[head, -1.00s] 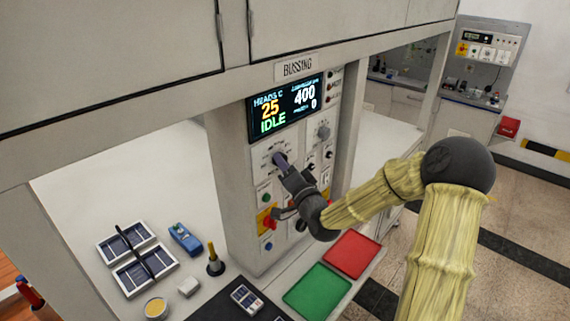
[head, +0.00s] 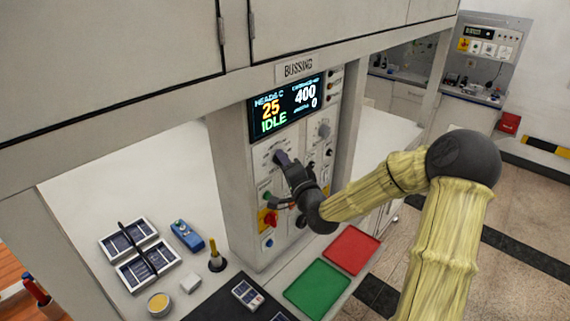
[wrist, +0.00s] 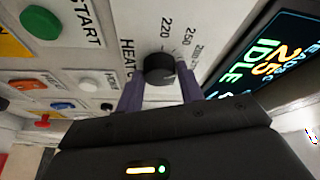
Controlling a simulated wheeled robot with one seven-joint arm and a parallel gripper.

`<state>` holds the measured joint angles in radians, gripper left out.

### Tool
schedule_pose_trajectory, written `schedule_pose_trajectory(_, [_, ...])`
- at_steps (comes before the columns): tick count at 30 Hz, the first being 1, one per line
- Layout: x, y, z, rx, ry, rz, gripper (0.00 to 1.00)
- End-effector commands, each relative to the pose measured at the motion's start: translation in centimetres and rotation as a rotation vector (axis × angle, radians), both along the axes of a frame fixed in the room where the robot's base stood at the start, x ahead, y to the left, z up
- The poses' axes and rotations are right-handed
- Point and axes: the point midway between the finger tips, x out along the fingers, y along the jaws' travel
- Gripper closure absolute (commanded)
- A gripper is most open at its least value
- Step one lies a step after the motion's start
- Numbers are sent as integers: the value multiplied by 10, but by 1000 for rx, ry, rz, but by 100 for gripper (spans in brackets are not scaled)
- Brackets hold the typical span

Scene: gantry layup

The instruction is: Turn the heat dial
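The heat dial (wrist: 160,67) is a round black knob on the pale control panel, with "HEAT" and temperature marks such as 220 and 260 printed around it. In the wrist view, the two purple fingers of my gripper (wrist: 161,84) are on opposite sides of the dial. The dial fills the space between them, and my gripper appears shut on it. In the head view, my gripper (head: 281,158) reaches the panel below the display and hides most of the dial. The display (head: 286,106) reads 25, IDLE, 400 and 0.
A green start button (wrist: 40,22) and other buttons and switches sit close by on the panel. A red tray (head: 352,249) and a green tray (head: 317,289) lie on the bench below. A blue tool (head: 186,235) and cell holders (head: 149,264) lie to the left.

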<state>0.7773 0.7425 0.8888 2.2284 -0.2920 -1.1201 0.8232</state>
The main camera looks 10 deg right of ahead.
Motion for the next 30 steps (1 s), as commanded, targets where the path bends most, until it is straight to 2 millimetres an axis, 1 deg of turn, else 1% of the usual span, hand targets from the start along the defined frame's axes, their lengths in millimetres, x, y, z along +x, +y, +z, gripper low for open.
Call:
schedule_pose_trajectory(1, [0, -1, -1, 0, 2, -2, 53])
schedule_pose_trajectory(3, [0, -1, -1, 0, 2, -2, 42])
schedule_pose_trajectory(12, [-1, 0, -1, -1, 0, 0, 42])
schedule_pose_trajectory(16, [-8, -3, -2, -2, -1, -1, 42])
schedule_pose_trajectory(20, [-25, -7, -5, -3, -1, -2, 42])
schedule_pose_trajectory(30, [-90, -22, -10, -6, 0, -4, 42])
